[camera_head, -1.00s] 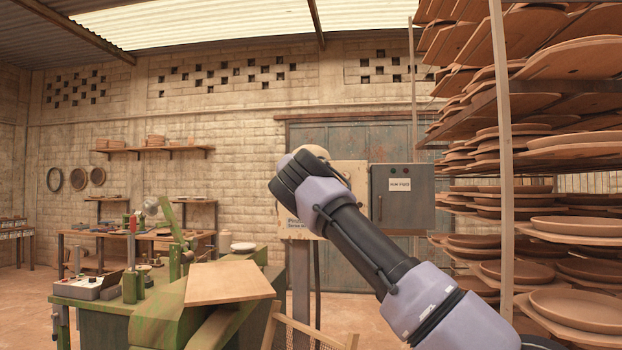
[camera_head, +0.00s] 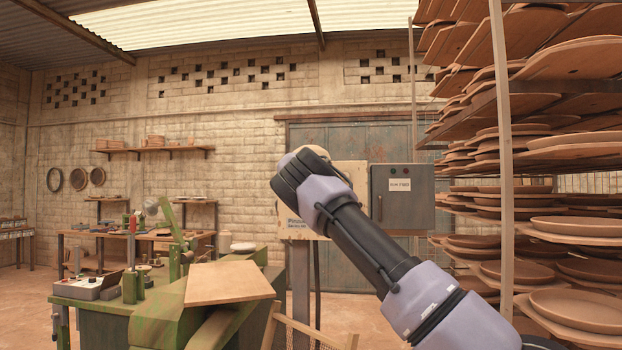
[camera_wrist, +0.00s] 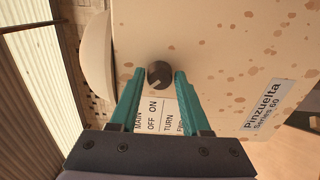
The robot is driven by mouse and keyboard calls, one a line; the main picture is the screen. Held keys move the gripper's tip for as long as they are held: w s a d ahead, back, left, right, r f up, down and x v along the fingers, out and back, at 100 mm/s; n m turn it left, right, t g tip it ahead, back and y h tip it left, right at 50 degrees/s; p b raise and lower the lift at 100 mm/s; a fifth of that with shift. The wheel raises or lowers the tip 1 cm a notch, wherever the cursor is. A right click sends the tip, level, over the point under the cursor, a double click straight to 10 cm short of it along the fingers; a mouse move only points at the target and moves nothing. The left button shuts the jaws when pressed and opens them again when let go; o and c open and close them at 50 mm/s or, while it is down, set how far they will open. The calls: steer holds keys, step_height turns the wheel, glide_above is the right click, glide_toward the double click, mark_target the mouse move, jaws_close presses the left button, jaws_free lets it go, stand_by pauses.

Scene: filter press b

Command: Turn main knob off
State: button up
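The main knob (camera_wrist: 159,75) is small, round and dark, with a pale mark toward its lower left in the wrist view. It sits on the face of a cream, brown-speckled control box (camera_wrist: 225,45). A white label (camera_wrist: 155,115) below the knob reads "MAIN", "OFF", "ON" and "TURN", partly covered by a finger. My gripper (camera_wrist: 160,74) is open, its two teal fingers on either side of the knob. Whether the fingertips touch it is unclear. In the head view, my wrist covers much of the box (camera_head: 352,178), and the knob is hidden.
A grey electrical cabinet (camera_head: 402,198) stands right of the box. A tall rack of clay plates (camera_head: 575,225) fills the right side. A green machine (camera_head: 150,320) with a wooden board (camera_head: 228,282) is at lower left. A rounded cream part (camera_wrist: 95,55) projects beside the knob.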

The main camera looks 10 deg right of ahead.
steer(key=shift+o, duration=0.9)
steer(key=v, duration=1)
steer(key=shift+s+a, duration=0.15)
steer(key=shift+s, duration=0.25)
